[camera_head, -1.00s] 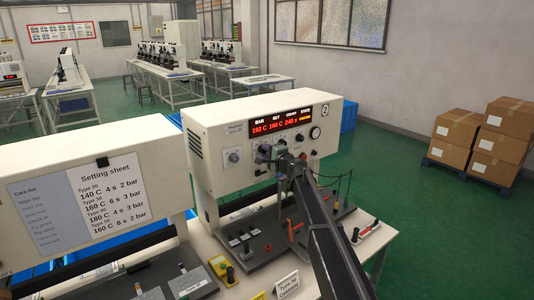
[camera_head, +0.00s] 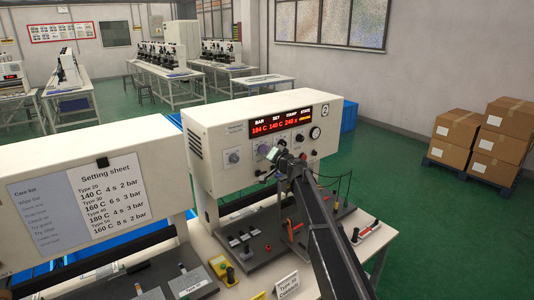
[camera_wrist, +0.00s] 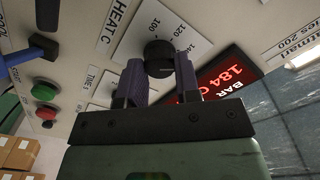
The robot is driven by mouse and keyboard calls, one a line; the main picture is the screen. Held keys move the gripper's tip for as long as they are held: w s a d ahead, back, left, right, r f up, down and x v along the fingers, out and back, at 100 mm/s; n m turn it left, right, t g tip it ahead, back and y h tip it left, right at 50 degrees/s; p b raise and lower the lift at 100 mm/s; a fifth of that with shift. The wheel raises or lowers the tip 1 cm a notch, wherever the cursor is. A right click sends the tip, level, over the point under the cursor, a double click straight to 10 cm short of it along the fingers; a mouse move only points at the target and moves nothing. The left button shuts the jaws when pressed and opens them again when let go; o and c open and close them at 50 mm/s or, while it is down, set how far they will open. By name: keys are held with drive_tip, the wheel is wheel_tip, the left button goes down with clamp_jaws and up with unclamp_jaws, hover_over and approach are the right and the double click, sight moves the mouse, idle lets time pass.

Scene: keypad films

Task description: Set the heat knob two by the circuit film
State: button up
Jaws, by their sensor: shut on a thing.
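The press marked 2 (camera_head: 212,150) carries a red-lit display (camera_head: 281,122) that reads about bar 184 C and set 140 C. My gripper (camera_head: 271,153) is at its front panel, below the display. In the wrist view, my gripper (camera_wrist: 158,72) has its two fingers closed on either side of the black heat knob (camera_wrist: 158,52). The knob's white plate (camera_wrist: 124,32) reads HEAT C, with 100, 120 and 140 visible; fingers hide part of the dial. I cannot make out the circuit film.
A setting sheet (camera_head: 103,196) hangs on the neighbouring press at left; its Type 20 line reads 140 C, 4 s, 2 bar. Another dial (camera_head: 233,157) is left of my gripper. Boxes (camera_head: 502,135) stand far right.

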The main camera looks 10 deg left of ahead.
drive_tip(key=shift+s+n, duration=0.1)
drive_tip(key=shift+n, duration=0.6)
drive_tip(key=o, duration=0.9)
drive_tip(key=v, duration=1)
drive_tip(key=shift+s+d, duration=0.25)
drive_tip(key=shift+d, duration=0.1)
